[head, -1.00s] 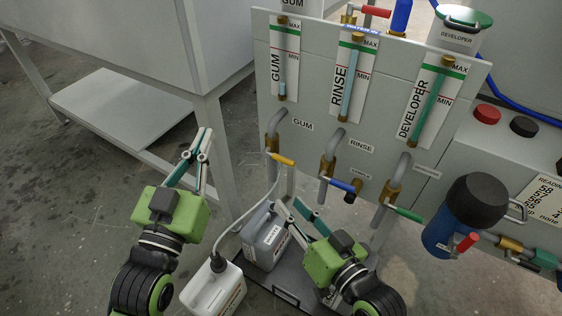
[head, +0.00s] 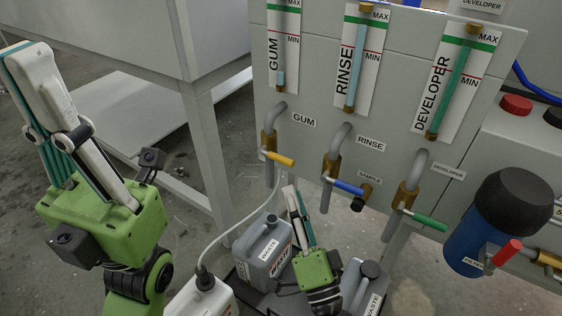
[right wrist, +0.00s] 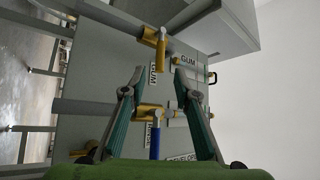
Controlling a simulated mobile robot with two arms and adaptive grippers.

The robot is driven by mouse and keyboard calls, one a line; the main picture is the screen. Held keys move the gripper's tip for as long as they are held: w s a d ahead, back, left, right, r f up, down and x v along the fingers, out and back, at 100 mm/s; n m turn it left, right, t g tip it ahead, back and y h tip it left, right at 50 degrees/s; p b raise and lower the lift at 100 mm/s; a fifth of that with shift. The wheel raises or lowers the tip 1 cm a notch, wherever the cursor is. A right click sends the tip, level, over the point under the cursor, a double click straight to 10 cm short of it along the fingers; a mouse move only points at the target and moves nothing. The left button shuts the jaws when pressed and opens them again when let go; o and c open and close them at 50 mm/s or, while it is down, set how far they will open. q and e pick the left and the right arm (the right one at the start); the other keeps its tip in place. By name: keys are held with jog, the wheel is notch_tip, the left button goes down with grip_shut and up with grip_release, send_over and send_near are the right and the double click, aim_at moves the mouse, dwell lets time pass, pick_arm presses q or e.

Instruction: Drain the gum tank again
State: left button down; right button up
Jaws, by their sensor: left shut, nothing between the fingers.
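The gum gauge (head: 281,78) shows a short, low pale-blue column. Below it is the brass gum drain valve (head: 268,145) with a yellow handle (head: 280,159) sticking out sideways to the right. My right gripper (head: 291,190) is below and slightly right of that handle, fingers pointing up. In the right wrist view its fingers (right wrist: 160,76) are spread and empty, with the yellow handle (right wrist: 161,52) beyond the tips, apart from them. A grey waste can (head: 262,250) stands below the valve. My left gripper (head: 28,60) is shut and empty at the far left, away from the panel.
The rinse valve with its blue handle (head: 348,187) and the developer valve with its green handle (head: 428,222) lie to the right. A white jug (head: 200,298) with a pale hose stands at the front. Another waste can (head: 367,290) is right of my right gripper.

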aim_at(281, 156)
jog(key=b+x, duration=0.1)
jog(key=x, duration=0.9)
jog(key=shift+w, duration=0.1)
grip_shut()
